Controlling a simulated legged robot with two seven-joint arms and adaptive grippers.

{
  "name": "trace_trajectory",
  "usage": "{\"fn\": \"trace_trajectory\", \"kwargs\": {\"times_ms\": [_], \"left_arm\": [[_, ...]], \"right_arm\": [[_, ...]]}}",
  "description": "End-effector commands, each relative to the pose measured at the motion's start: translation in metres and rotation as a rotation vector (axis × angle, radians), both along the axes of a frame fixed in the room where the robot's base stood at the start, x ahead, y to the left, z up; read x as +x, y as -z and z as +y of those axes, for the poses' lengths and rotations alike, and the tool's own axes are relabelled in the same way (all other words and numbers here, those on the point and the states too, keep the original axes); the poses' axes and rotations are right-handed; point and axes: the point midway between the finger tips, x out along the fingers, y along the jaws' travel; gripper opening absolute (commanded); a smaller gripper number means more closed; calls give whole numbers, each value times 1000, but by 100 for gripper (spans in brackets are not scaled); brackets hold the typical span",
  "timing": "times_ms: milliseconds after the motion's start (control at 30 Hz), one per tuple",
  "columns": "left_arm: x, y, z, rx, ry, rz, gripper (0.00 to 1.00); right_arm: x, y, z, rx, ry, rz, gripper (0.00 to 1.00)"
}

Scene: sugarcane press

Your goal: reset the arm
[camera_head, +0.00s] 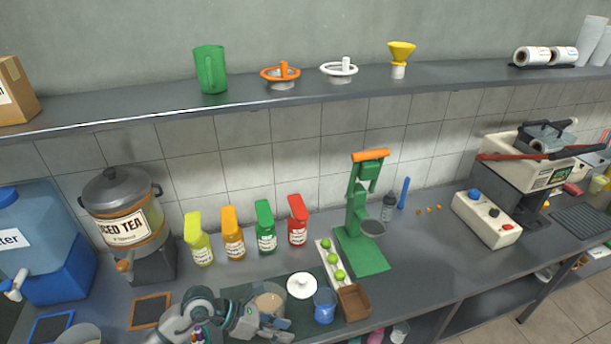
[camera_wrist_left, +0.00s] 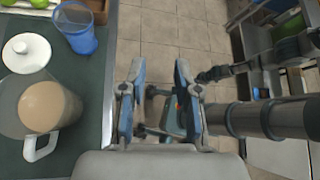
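My left arm comes in from the bottom of the head view, and its gripper (camera_head: 283,330) is over the front edge of the counter, close to the beige pitcher (camera_head: 270,300). In the left wrist view the two fingers (camera_wrist_left: 157,85) stand apart with nothing between them. They are over the floor, beside the counter edge. The pitcher (camera_wrist_left: 42,106), with a white handle, stands on the dark mat to the left, apart from the fingers. A dark arm, seemingly my right (camera_wrist_left: 235,70), shows at the right of the wrist view; its finger state is unclear.
A white lid (camera_head: 302,286), a blue cup (camera_head: 324,306) and a brown box (camera_head: 354,301) are near the gripper. A green press (camera_head: 362,250), several bottles and a tea dispenser (camera_head: 125,225) stand behind. Tiled floor (camera_wrist_left: 160,30) is below the fingers.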

Motion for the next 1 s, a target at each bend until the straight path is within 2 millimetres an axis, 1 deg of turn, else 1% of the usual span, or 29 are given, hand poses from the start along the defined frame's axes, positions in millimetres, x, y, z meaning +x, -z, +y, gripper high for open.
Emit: {"fn": "trace_trajectory", "kwargs": {"times_ms": [33,67,100,167,233,267,300,333,367,400,433,467,500,533,567,600,633,667,700,733,767,800,833,900,967,1000], "left_arm": [[-7,-10,-16,-104,-11,33,32],[-11,-17,-25,-173,-21,54,32],[-14,-30,-35,-270,-41,89,32],[-18,-51,-48,-437,-83,154,32],[-17,-81,-56,-665,-160,257,32],[-14,-95,-56,-774,-207,312,32],[-7,-111,-50,-924,-282,393,32],[0,-121,-42,-1035,-346,460,32],[8,-128,-31,-1141,-416,529,32],[20,-132,-14,-1275,-519,623,32],[30,-130,1,-1370,-602,694,32],[39,-125,17,-1460,-691,769,32],[49,-111,40,-1570,-818,869,32],[55,-97,57,-1645,-921,946,32],[59,-79,73,-1713,-1029,1023,32],[61,-52,94,-1792,-1178,1125,32],[60,-30,108,-1838,-1288,1194,32],[56,-8,119,-1874,-1399,1262,32],[47,22,133,-1911,-1545,1348,32],[38,44,141,-1928,-1655,1408,32],[27,65,148,-1939,-1763,1463,32],[11,91,154,-1940,-1901,1535,32],[-1,109,158,1865,1926,-1523,32],[-31,142,163,1660,1919,-1456,32],[-56,164,164,1508,1910,-1406,32],[-73,177,164,1420,1905,-1375,32]], "right_arm": [[-1,0,-1,-1,0,1,0],[-1,0,-1,-1,0,2,0],[-1,0,-1,-2,0,3,0],[-3,0,-2,-2,0,5,0],[-4,0,-2,-4,-1,6,0],[-5,0,-3,-4,-1,7,0],[-5,0,-3,-4,-1,8,0],[-5,0,-3,-4,-1,8,0],[-5,0,-3,-4,-1,8,0],[-5,0,-3,-4,-1,8,0],[-5,0,-3,-4,-1,8,0],[-5,0,-3,-5,-1,8,0],[-5,0,-3,-5,-1,8,0],[-5,0,-3,-5,-1,8,0],[-5,0,-3,-5,-1,8,0],[-5,0,-3,-5,-1,8,0],[-5,0,-3,-5,-1,8,0],[-5,0,-3,-5,-1,8,0],[-5,0,-3,-5,-1,8,0],[-5,0,-3,-5,-1,8,0],[-5,0,-3,-5,-1,8,0],[-5,0,-3,-4,-1,8,0],[-5,0,-3,-4,-1,8,0],[-5,0,-3,-4,-1,7,0],[-5,0,-3,-4,-1,7,0],[-5,0,-3,-4,-1,7,0]]}}
